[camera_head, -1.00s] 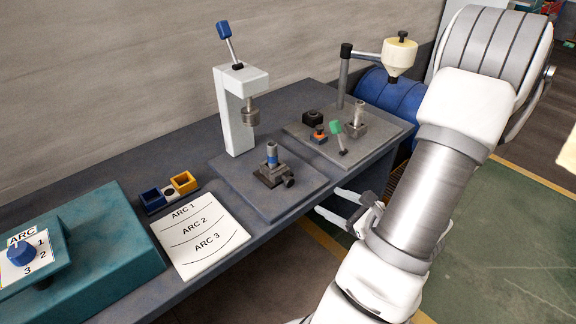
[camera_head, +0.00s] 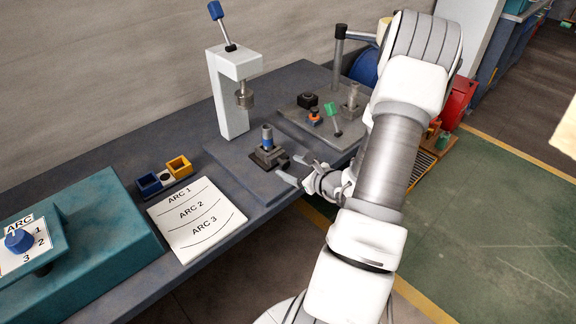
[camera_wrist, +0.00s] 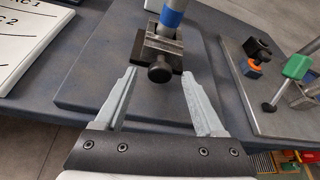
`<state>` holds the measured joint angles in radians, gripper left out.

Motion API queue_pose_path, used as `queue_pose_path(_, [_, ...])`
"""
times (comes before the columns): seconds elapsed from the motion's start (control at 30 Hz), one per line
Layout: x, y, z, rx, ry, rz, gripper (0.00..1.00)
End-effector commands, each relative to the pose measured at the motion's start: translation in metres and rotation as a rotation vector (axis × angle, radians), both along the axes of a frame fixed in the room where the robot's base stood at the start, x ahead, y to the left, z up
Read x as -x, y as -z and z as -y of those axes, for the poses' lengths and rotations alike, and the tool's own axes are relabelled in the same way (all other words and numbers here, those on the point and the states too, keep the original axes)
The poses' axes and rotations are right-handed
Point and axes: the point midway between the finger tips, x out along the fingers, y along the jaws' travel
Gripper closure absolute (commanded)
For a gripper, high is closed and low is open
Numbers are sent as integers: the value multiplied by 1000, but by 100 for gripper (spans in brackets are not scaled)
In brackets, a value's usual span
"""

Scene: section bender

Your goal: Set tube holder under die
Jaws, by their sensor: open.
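The tube holder (camera_head: 268,158) is a small dark clamp block with a round side knob, on the grey base plate in front of the press. An upright tube with a blue band (camera_head: 267,136) stands in it. The die (camera_head: 245,98) is a grey cylinder hanging from the white press (camera_head: 229,108), behind and left of the holder. My gripper (camera_head: 292,169) is open and empty at the front right of the holder. In the wrist view, its fingers flank the space just before the holder (camera_wrist: 154,47), whose knob (camera_wrist: 159,73) lies between the tips.
A second plate (camera_head: 309,131) at right carries a black block, an orange part, a green-handled lever and a metal post. An arc sheet (camera_head: 197,219), blue and yellow bins (camera_head: 165,175) and a teal box (camera_head: 90,262) with a dial stand at left. The bench front edge runs below my gripper.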

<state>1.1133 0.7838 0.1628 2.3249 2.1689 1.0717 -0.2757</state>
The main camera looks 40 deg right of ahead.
Motion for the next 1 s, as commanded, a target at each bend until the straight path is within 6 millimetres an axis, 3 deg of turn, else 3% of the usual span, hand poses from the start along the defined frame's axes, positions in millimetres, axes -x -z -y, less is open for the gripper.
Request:
queue_pose_path(0.2, [-17, 7, 0, 0, 0, 0, 29])
queue_pose_path(0.5, [-19, 8, 0, 0, 1, -1, 29])
queue_pose_path(0.9, [-18, 7, 0, 0, 1, -1, 100])
queue_pose_path(1.0, [-18, 7, 0, 0, 1, -1, 100])
